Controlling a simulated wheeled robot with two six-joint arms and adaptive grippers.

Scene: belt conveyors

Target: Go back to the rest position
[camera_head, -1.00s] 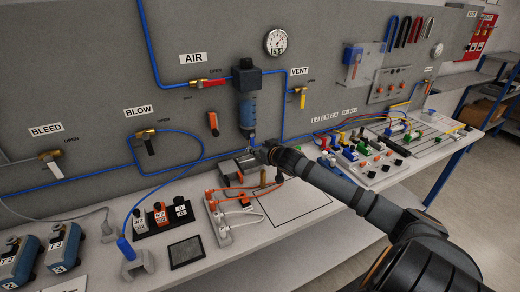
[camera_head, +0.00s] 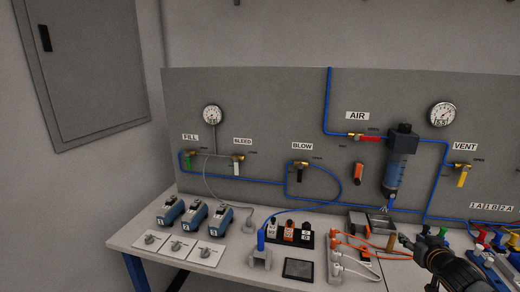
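My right arm comes in at the bottom right. Its gripper (camera_head: 405,240) is small and dark in the picture, over the bench near the orange and white cables. I cannot make out whether its fingers are open or shut, and no held object can be made out. My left arm and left gripper do not show.
A grey panel (camera_head: 260,115) with labelled valves, gauges and blue air lines stands behind the bench (camera_head: 140,243). A blue filter bowl (camera_head: 395,172) hangs near my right gripper. Blue devices (camera_head: 195,213), a power strip (camera_head: 334,262) and a dark plate (camera_head: 299,268) sit on the bench.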

